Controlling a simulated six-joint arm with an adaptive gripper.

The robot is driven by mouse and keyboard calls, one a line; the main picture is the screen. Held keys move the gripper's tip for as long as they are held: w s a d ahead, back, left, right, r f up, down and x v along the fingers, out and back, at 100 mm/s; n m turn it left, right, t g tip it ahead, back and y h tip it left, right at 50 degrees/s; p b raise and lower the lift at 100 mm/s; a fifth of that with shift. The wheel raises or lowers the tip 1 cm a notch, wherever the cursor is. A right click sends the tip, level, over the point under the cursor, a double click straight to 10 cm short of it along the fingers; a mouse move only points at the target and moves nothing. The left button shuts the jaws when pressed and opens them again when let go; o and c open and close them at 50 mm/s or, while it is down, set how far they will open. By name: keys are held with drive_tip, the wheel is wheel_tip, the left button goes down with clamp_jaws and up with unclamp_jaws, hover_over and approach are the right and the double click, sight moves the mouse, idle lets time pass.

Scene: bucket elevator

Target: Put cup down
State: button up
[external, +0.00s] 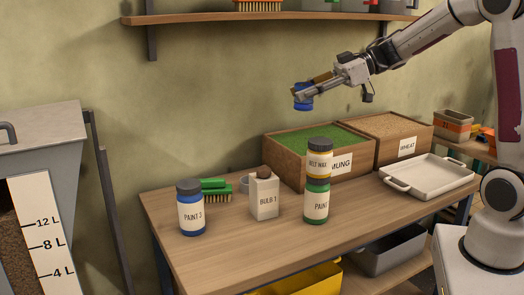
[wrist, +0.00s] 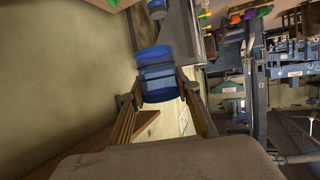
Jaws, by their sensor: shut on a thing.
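A blue translucent cup (external: 303,98) is held in my gripper (external: 312,91), high above the wooden table near the wall. The cup also shows in the wrist view (wrist: 155,72), between the two fingers of my gripper (wrist: 157,88). The fingers are shut on its sides. The cup is clear of every surface. Whether it is exactly upright and what is in it, I cannot tell.
The table (external: 232,255) holds a Paint 3 jar (external: 191,210), a green brush (external: 213,189), a Bulb 1 box (external: 264,196) and stacked jars (external: 318,180). Behind are mung (external: 345,165) and wheat (external: 405,148) crates. A white tray (external: 428,178) stands right. A shelf (external: 270,19) is above.

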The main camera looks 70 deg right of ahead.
drive_tip(key=s+d, duration=0.6)
drive_tip(key=d, duration=0.8)
wheel_tip(320, 180, down, 23)
drive_tip(key=shift+s+a+f+m+h, duration=0.2)
drive_tip(key=shift+a+m+h, duration=0.1)
drive_tip(key=shift+m+h, duration=0.1)
drive_tip(key=shift+f, duration=0.1)
drive_tip(key=shift+f, duration=3)
drive_tip(key=shift+f, duration=0.1)
drive_tip(key=shift+f, duration=1.8)
drive_tip(key=shift+f, duration=0.15)
